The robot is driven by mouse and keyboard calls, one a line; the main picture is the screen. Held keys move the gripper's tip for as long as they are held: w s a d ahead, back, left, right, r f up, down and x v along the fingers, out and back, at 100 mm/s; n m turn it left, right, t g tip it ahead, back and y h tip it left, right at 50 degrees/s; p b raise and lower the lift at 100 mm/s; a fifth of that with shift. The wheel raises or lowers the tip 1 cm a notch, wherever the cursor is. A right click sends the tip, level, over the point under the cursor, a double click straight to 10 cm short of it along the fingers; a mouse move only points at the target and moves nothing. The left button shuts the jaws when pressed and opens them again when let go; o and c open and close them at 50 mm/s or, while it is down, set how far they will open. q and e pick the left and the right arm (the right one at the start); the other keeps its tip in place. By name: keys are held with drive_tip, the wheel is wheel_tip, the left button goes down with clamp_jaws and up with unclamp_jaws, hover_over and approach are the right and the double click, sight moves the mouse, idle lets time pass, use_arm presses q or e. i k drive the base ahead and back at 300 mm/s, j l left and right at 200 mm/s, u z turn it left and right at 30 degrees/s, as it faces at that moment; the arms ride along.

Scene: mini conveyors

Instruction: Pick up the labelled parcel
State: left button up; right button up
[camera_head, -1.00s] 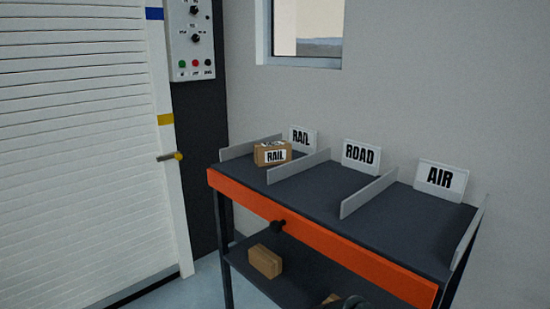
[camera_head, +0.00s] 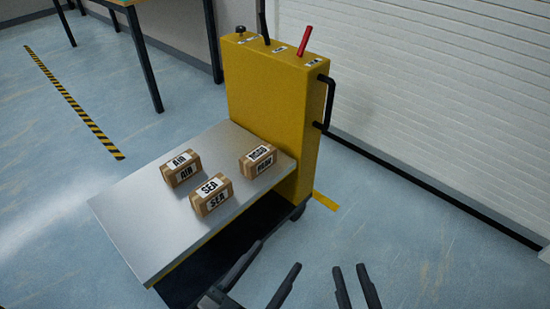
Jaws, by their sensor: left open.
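Three brown cardboard parcels with white labels lie apart on a grey metal platform (camera_head: 130,225). One parcel (camera_head: 182,168) reads AIR and lies at the left. One parcel (camera_head: 211,196) reads SEA and lies nearest to me. The third parcel (camera_head: 258,161) lies at the right by the yellow housing; its label is hard to read, possibly ROAD. My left gripper (camera_head: 277,257) is open and empty at the bottom, in front of the platform and apart from the parcels. My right gripper (camera_head: 348,267) is to its right, with its fingers apart and nothing between them.
A yellow housing (camera_head: 270,110) with levers on top and a black side handle (camera_head: 326,103) rises behind the platform. A white slatted shutter (camera_head: 430,90) stands at the right. A table's legs (camera_head: 145,65) show at the upper left. The blue floor is clear at left and right.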

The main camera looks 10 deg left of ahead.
sight(262, 157)
drive_tip(key=u, duration=0.4)
drive_tip(key=i+l+u, duration=0.15)
drive_tip(key=l+u, duration=0.2)
drive_tip(key=i+l+u, duration=0.1)
drive_tip(key=l+u, duration=0.25)
drive_tip(key=i+l+u, duration=0.1)
drive_tip(key=l, duration=0.5)
drive_tip(key=i+l+u, duration=0.15)
drive_tip(key=l, duration=0.45)
drive_tip(key=i+l+u, duration=0.1)
drive_tip(key=l, duration=0.55)
drive_tip(key=i, duration=0.5)
